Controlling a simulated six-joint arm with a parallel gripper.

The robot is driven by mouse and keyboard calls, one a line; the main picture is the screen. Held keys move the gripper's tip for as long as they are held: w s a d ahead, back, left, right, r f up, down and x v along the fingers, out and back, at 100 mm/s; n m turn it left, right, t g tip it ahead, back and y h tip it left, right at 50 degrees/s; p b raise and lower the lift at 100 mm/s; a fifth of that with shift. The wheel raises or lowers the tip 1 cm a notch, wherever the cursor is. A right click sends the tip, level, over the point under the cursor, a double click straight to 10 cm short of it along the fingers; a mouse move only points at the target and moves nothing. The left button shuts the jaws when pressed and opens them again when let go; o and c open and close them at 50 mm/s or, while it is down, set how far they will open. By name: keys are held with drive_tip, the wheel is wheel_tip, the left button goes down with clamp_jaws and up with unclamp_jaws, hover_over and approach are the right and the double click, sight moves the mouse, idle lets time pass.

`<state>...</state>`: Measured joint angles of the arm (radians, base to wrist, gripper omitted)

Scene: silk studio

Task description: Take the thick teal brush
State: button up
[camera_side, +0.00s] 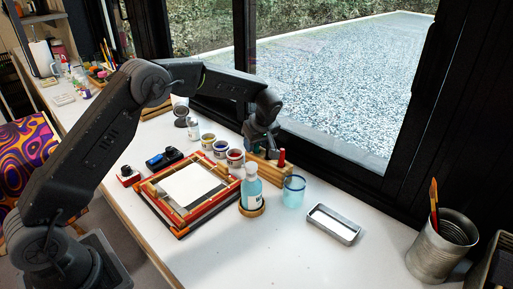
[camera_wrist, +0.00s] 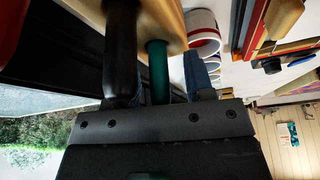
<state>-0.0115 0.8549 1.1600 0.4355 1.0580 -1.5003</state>
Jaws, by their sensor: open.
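The teal brush (camera_wrist: 157,70) has a thick, round handle and stands in a pale wooden block (camera_wrist: 166,18). In the wrist view the handle lies between the two open fingers of my gripper (camera_wrist: 160,62), with a visible gap to each. In the side view my gripper (camera_side: 262,146) points down over the wooden block (camera_side: 276,170), and its fingers hide most of the teal brush there. A red-handled tool (camera_side: 282,157) stands in the same block, just right of my gripper.
Several ink jars (camera_side: 235,158) stand left of the block. A red printing frame (camera_side: 160,208), a blue bottle (camera_side: 250,190) and a blue glass (camera_side: 293,192) are in front. A metal tin (camera_side: 333,223) and brush can (camera_side: 441,247) are to the right. The window is close behind.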

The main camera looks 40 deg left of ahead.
drive_tip(key=shift+c, duration=0.2)
drive_tip(key=c, duration=0.8)
drive_tip(key=shift+r, duration=0.15)
drive_tip(key=shift+r, duration=0.2)
wheel_tip(320, 180, up, 3)
drive_tip(key=shift+r, duration=0.2)
drive_tip(key=s+a+r, duration=0.6)
drive_tip(key=a+r, duration=0.1)
drive_tip(key=a, duration=0.2)
drive_tip(key=shift+s+a, duration=0.25)
drive_tip(key=shift+a, duration=0.1)
